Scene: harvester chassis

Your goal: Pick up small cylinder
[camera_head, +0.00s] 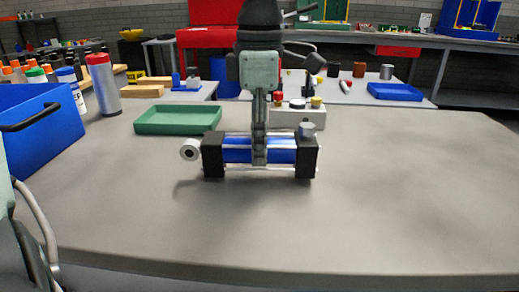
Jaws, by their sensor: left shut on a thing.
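The small cylinder (237,152) lies level across the middle of the camera_head view. It has a blue barrel, black square end blocks, thin silver tie rods, a silver rod end at the left and a small silver fitting on the right block. My left gripper (260,156) points straight down and is shut on the middle of the blue barrel. A soft shadow lies below and left of the cylinder; I cannot tell for sure whether it touches the table. My right gripper does not show.
The grey table (400,200) is clear in front and to the right. A green tray (178,121) is behind left, and a white block with coloured buttons (308,117) is just behind the cylinder. A blue bin (45,130) and a red-capped silver bottle (104,88) stand at the left.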

